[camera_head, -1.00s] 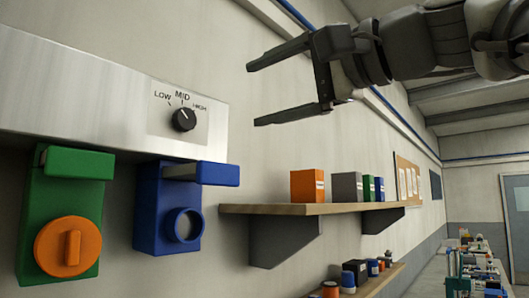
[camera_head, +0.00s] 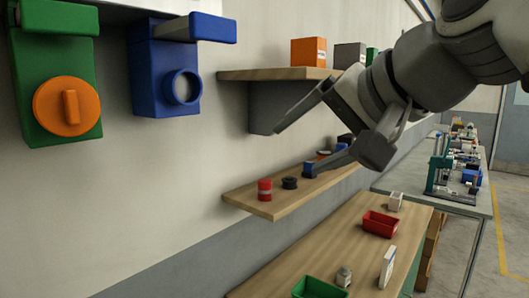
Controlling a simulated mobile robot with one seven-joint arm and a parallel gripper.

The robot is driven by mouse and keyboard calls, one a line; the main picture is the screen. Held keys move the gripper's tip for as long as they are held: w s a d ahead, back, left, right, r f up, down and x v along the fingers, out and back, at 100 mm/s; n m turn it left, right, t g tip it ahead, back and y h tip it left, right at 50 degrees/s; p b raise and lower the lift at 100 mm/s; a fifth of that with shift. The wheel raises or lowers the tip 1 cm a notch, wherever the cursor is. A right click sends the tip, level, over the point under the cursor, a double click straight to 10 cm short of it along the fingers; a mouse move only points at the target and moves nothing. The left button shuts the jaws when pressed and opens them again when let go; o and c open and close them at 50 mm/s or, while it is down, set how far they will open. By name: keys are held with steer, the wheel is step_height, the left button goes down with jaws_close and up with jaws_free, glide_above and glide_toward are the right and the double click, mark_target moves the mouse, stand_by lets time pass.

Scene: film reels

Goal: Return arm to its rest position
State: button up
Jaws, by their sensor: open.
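My gripper (camera_head: 292,152) is open, with its two fingers spread apart and nothing between them. It hangs in front of the wall shelves, right of the picture's middle, with its fingers pointing left and down. My arm comes in from the upper right. The fingers overlap the upper shelf (camera_head: 270,74) and the lower shelf (camera_head: 268,208) in the picture; I cannot tell the distance to either.
A green unit with an orange knob (camera_head: 68,106) and a blue unit (camera_head: 160,72) are on the wall at left. A wooden table (camera_head: 340,238) below bears a red tray (camera_head: 380,224), a green tray (camera_head: 318,288) and small items. Another workbench (camera_head: 462,200) stands behind at right.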

steer(key=s+d+f+n+g+h, duration=0.1)
steer(key=s+d+f+h, duration=0.1)
steer(key=f, duration=0.7)
steer(key=s+d+f+n+g+h, duration=0.1)
steer(key=s+d+f+n+h, duration=0.1)
steer(key=s+f, duration=0.3)
steer(key=s+d+f+n+g+h, duration=0.1)
steer(key=s+d+f+g+h, duration=0.1)
steer(key=f, duration=1.1)
steer(key=shift+s+d+f+n, duration=0.4)
steer(key=shift+s+d, duration=0.4)
steer(key=shift+d, duration=0.3)
